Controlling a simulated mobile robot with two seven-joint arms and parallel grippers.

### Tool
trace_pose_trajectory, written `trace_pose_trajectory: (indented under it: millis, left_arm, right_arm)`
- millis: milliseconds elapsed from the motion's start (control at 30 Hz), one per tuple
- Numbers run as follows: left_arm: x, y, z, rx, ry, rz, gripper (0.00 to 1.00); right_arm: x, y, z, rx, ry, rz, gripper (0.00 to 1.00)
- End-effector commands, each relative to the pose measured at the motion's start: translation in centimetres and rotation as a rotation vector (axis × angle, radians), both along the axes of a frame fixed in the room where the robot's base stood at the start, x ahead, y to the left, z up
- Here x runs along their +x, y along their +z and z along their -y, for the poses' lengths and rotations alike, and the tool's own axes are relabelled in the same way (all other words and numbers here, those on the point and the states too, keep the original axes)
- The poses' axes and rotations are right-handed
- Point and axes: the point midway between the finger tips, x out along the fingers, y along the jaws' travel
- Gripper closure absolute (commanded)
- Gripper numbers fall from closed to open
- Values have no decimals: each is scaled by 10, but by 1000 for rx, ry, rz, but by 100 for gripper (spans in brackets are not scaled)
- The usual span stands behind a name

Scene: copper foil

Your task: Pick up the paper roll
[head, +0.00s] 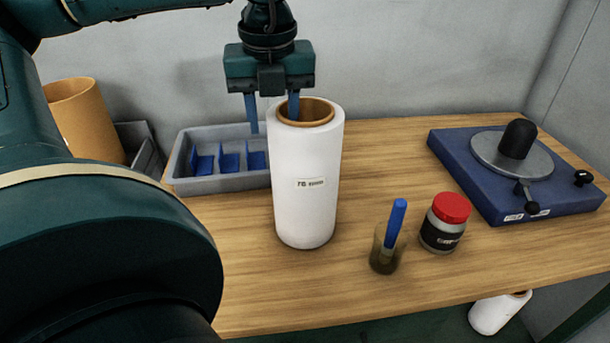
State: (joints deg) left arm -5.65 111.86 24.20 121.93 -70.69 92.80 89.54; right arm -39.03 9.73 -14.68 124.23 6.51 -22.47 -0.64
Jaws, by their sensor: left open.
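My left gripper (270,112) is above the roll's upper left, pointing down, and is open. Its two blue fingers are spread: the right one reaches down at the core's opening, the left one hangs outside the roll's left side. The roll's wall lies between the fingers in the picture; I cannot tell whether either touches it. My right gripper is not in view.
A grey tray (183,166) with blue dividers stands behind the roll at left. A jar with a red lid (441,222) and a cup with a blue stick (387,249) stand at right. A blue base device (455,165) is far right. Another white roll (497,313) is below the table.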

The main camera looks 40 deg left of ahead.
Motion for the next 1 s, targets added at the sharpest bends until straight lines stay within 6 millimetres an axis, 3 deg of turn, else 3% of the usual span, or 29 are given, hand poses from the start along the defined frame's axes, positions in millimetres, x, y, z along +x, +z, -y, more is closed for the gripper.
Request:
trace_pose_trajectory:
  millis: [267,767,1000]
  left_arm:
    - [1,-5,-1,0,1,2,59]
    - [0,-4,-1,0,1,2,98]
    - [0,-4,-1,1,1,0,100]
  right_arm:
    - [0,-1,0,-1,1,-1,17]
    - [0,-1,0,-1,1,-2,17]
    - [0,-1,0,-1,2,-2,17]
